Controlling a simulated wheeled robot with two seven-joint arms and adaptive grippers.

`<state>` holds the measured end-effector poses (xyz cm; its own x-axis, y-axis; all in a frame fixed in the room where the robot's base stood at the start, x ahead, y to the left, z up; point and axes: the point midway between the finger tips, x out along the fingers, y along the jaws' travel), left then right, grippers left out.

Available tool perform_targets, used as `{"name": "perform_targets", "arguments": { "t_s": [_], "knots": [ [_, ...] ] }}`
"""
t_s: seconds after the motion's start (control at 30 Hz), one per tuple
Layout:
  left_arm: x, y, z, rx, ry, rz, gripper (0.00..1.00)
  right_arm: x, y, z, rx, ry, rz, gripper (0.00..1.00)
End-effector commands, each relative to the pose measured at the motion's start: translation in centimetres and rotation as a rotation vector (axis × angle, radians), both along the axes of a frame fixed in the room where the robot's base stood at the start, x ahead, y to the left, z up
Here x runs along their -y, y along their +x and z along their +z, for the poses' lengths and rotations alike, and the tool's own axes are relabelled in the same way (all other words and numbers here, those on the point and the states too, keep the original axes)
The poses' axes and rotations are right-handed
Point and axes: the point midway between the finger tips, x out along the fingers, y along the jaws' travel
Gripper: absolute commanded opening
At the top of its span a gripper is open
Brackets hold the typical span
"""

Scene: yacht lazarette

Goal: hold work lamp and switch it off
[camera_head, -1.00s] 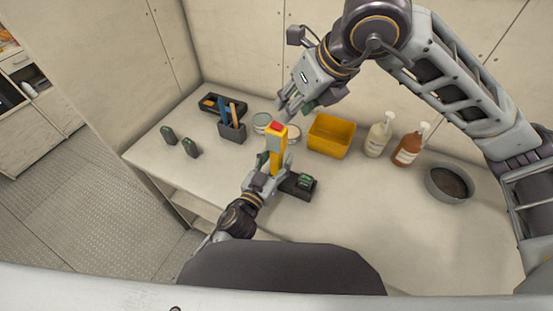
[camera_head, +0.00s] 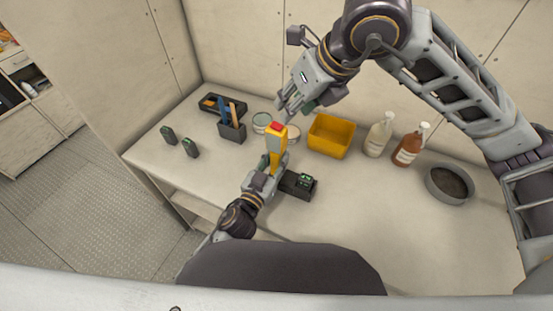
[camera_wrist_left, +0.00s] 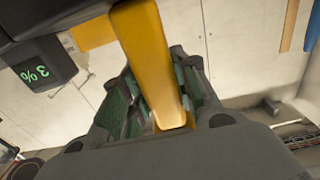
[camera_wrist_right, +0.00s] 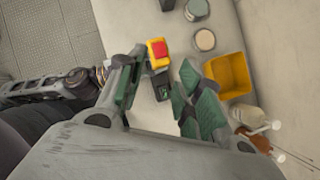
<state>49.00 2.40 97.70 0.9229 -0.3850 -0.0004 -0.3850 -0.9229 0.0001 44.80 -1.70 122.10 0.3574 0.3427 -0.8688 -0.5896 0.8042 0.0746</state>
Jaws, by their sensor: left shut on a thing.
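The work lamp (camera_head: 275,150) is a yellow upright bar with a red switch (camera_head: 276,127) on its top end. My left gripper (camera_head: 270,172) is shut around its lower part and holds it upright near the front of the bench. The yellow body also shows between the fingers in the left wrist view (camera_wrist_left: 153,65). My right gripper (camera_head: 287,108) is open and empty, behind and above the lamp, apart from it. In the right wrist view the red switch (camera_wrist_right: 157,49) shows between the spread fingers, beyond their tips. I cannot tell whether the lamp is lit.
A dark charger (camera_head: 297,184) with a green display stands just right of the lamp. A yellow bin (camera_head: 330,136), two pump bottles (camera_head: 378,135), a grey bowl (camera_head: 449,185), a tool holder (camera_head: 232,131), tins (camera_head: 261,122) and two small batteries (camera_head: 190,147) stand around. The front right is clear.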

Motion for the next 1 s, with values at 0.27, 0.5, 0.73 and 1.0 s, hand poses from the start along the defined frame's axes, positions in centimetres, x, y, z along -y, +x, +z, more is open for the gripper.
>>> {"name": "perform_targets", "arguments": {
  "t_s": [0.27,0.5,0.73,1.0],
  "knots": [
    [0.0,0.0,0.0,0.000,0.000,0.000,0.00,0.0,0.0,0.1,0.002,0.000,0.000,0.19],
    [0.0,0.0,0.0,0.000,0.000,0.000,0.00,0.0,0.2,1.5,0.037,0.000,0.000,0.00],
    [0.0,0.0,0.0,0.000,0.000,0.000,0.00,-0.6,0.2,4.8,0.116,0.004,0.013,0.00],
    [0.0,0.0,0.0,0.000,0.000,0.000,0.00,-2.0,-0.6,7.9,0.208,-0.021,0.051,0.00]
  ]
}}
